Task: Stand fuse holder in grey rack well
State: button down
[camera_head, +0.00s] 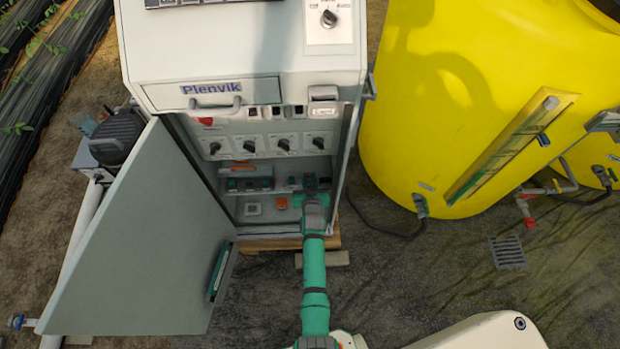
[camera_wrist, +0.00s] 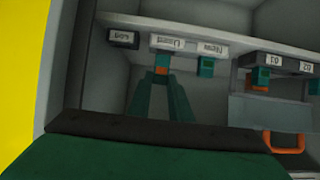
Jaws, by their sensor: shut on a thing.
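My gripper (camera_wrist: 163,80) is inside the open cabinet, seen in the wrist view, which is upside down. Its two green fingers are shut on a small teal fuse holder (camera_wrist: 162,61) with an orange end. The holder is right at a grey block labelled "Used" (camera_wrist: 179,44); I cannot tell whether it is seated in a well or only in front of it. Beside it is a block labelled "New" (camera_wrist: 209,48) with another teal piece (camera_wrist: 207,66). In the head view my gripper (camera_head: 312,188) is mostly hidden by my own wrist.
A dark labelled block (camera_wrist: 123,38) sits at the row's end, near the cabinet side wall. Dark numbered units (camera_wrist: 278,63) with teal pieces stand on the other side. An orange loop (camera_wrist: 285,143) is close by. The cabinet door (camera_head: 140,240) hangs open left; a yellow tank (camera_head: 430,120) stands right.

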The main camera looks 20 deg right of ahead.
jog(key=shift+a+f, duration=0.25)
jog(key=shift+d+f, duration=0.15)
jog(key=shift+f, duration=0.55)
jog(key=c, duration=1.5)
grip_release()
jog(key=shift+w, duration=0.15)
jog(key=shift+c, duration=0.2)
jog(key=shift+s+r, duration=0.1)
jog(key=shift+s, duration=0.25)
jog(key=v, duration=1)
jog(key=shift+r, duration=0.1)
